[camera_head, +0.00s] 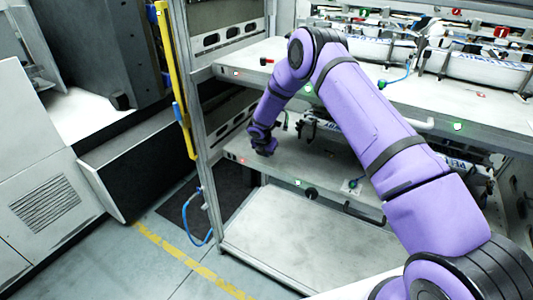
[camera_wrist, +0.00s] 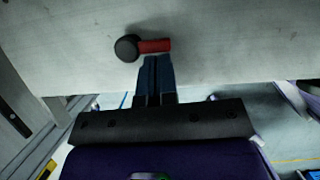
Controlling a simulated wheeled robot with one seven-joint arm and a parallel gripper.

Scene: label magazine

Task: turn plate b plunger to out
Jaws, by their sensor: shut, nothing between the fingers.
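A plunger with a round black knob (camera_wrist: 127,48) and a short red stem or lever (camera_wrist: 155,45) sits on a light grey plate face (camera_wrist: 230,40) in the wrist view. The red part points to the right of the knob. My gripper (camera_wrist: 157,60) is shut and empty, its dark fingertips right at the lower edge of the red part; I cannot tell whether they touch. In the head view, my gripper (camera_head: 264,148) is at the left front of the lower shelf plate (camera_head: 235,148), and the plunger there is hidden behind it. No plate letter is readable.
An upper shelf (camera_head: 240,72) overhangs the lower one, with a similar small red and black plunger (camera_head: 266,61) at its left front. A metal post (camera_head: 200,110) with a yellow strip (camera_head: 175,80) stands left of my gripper. A bare lower platform (camera_head: 290,240) lies beneath.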

